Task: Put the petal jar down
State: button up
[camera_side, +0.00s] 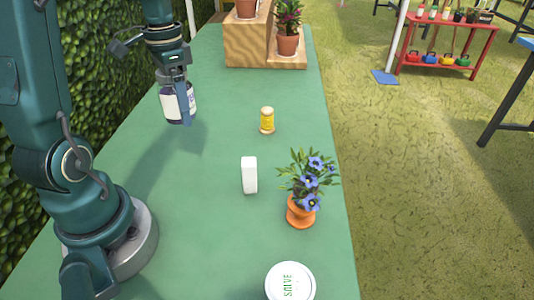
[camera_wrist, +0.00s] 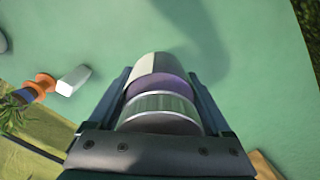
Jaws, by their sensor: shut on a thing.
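The petal jar (camera_side: 174,106) has a pale label and dark purple contents. My gripper (camera_side: 176,92) is shut on it and holds it upright above the green table, at the upper left in the side view. In the wrist view, the jar (camera_wrist: 162,100) sits between the two fingers of my gripper (camera_wrist: 170,92), with its metal lid band toward the camera. A shadow falls on the table beyond it. The jar's underside is hidden in the wrist view.
On the green table (camera_side: 215,165) stand a small yellow jar (camera_side: 267,121), a white block (camera_side: 249,175), a blue-flowered pot (camera_side: 302,211) and a white salve tin (camera_side: 290,281). A wooden stepped stand (camera_side: 247,42) with potted plants is at the far end. Table around the jar is clear.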

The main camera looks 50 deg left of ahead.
jog(key=shift+s+a+r+n, duration=0.1)
jog(key=shift+s+a+n, duration=0.1)
jog(key=shift+s, duration=0.2)
jog(key=shift+s+a+r+n, duration=0.1)
jog(key=shift+s+n, duration=0.1)
jog(key=shift+s, duration=0.15)
jog(key=shift+s+a+r, duration=0.2)
send_over(228, 161)
notch_tip(228, 161, down, 7)
jog(key=shift+r, duration=0.1)
jog(key=shift+f, duration=2.05)
jog(key=shift+f, duration=0.15)
jog(key=o, duration=1.4)
jog(key=shift+o, duration=0.2)
